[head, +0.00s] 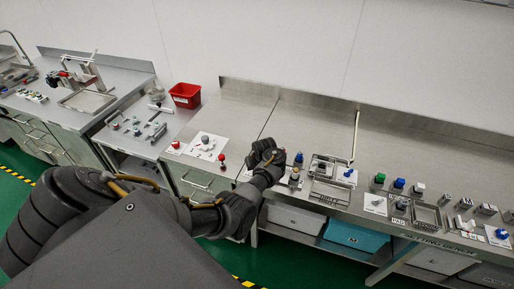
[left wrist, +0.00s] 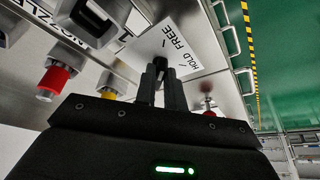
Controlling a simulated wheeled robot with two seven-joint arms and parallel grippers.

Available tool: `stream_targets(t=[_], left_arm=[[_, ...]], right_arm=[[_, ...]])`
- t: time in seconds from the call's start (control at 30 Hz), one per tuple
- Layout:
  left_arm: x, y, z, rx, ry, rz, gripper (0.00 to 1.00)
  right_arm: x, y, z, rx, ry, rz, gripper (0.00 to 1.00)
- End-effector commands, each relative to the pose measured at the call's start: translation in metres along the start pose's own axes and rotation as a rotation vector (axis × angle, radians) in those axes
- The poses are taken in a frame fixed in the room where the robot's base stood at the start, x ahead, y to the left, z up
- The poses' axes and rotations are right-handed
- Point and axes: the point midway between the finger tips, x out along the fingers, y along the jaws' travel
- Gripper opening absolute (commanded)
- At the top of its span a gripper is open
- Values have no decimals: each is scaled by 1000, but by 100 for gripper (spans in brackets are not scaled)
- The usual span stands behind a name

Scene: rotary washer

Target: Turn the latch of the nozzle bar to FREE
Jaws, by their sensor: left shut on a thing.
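My left gripper (head: 266,157) is at the middle of the steel bench in the head view and covers the latch there. In the left wrist view my left gripper (left wrist: 162,82) has its two fingers close together, shut on the latch, over a white plate (left wrist: 190,47) marked FREE and HOLD. The latch itself is mostly hidden between the fingers, so I cannot tell which mark it points to. A label reading NOZZLE (left wrist: 66,36) shows at the upper left of the wrist view. My right gripper is not in view.
In the wrist view a red knob (left wrist: 55,78) and a yellow knob (left wrist: 107,92) stand left of the fingers, and a red-topped knob (left wrist: 207,104) stands right. In the head view, metal trays (head: 330,190) and several colored knobs lie right. A red bin (head: 185,95) stands left.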

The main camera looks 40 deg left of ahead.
Motion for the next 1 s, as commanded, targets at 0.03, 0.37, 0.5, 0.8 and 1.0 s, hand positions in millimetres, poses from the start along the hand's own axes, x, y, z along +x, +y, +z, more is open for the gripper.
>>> stream_targets(t=[0.03, 0.37, 0.5, 0.8, 1.0], left_arm=[[0, 0, 0, -7, -1, -3, 0], [0, 0, 1, -16, -1, -6, 0], [0, 0, 1, -15, -2, -6, 0], [0, 0, 0, -15, -1, -6, 33], [-2, 0, 0, -15, 0, -6, 33]], right_arm=[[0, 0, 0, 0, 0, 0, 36], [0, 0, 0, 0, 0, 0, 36], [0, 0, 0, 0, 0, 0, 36], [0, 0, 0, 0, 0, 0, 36], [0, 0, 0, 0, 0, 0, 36]])
